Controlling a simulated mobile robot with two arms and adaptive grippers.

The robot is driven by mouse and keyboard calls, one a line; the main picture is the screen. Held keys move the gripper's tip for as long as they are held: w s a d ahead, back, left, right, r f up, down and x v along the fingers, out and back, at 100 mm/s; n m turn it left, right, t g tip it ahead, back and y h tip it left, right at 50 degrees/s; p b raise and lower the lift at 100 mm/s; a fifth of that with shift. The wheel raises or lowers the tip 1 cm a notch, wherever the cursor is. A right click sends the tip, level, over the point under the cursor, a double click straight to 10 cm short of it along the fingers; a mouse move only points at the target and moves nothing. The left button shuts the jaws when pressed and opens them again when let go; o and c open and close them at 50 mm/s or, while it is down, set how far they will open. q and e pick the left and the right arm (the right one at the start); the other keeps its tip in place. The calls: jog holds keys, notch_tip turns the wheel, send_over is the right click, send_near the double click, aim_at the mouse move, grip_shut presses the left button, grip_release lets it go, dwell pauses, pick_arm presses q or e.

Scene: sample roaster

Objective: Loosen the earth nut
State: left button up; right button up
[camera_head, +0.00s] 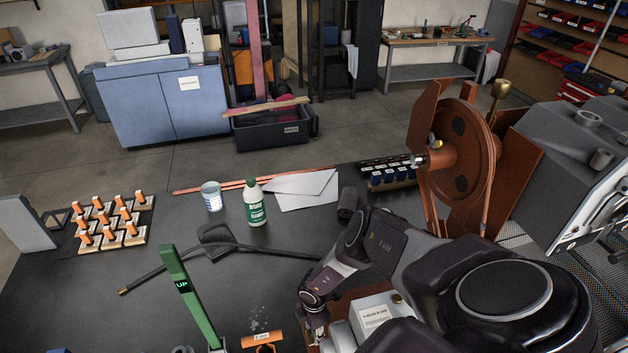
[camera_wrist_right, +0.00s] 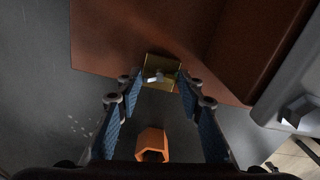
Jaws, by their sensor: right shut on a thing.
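My right gripper (camera_wrist_right: 158,85) reaches down to the bench beside a brown base plate. Its two blue-padded fingers converge at a small brass plate (camera_wrist_right: 173,66) at the edge of that base. A small silvery earth nut (camera_wrist_right: 154,76) shows on the brass, between the fingertips. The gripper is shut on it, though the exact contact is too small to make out. In the head view my right gripper (camera_head: 314,325) shows at the lower middle, and my arm hides part of the base. My left gripper is not in view.
An orange hexagonal piece (camera_wrist_right: 152,142) shows low between the fingers, apart from them. A labelled orange piece (camera_head: 262,339) and a green lever marked UP (camera_head: 183,285) stand left of my gripper. A white box (camera_head: 376,318) stands close on the right. A black cable (camera_head: 270,248) lies behind.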

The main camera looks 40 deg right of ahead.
jog(key=n, duration=1.3)
jog(key=shift+n, duration=0.3)
jog(key=n, duration=0.6)
jog(key=n+b, duration=0.1)
jog(key=n, duration=0.5)
jog(key=shift+n, duration=0.4)
jog(key=o, duration=1.2)
jog(key=shift+c, duration=0.2)
jog(key=shift+r, duration=0.1)
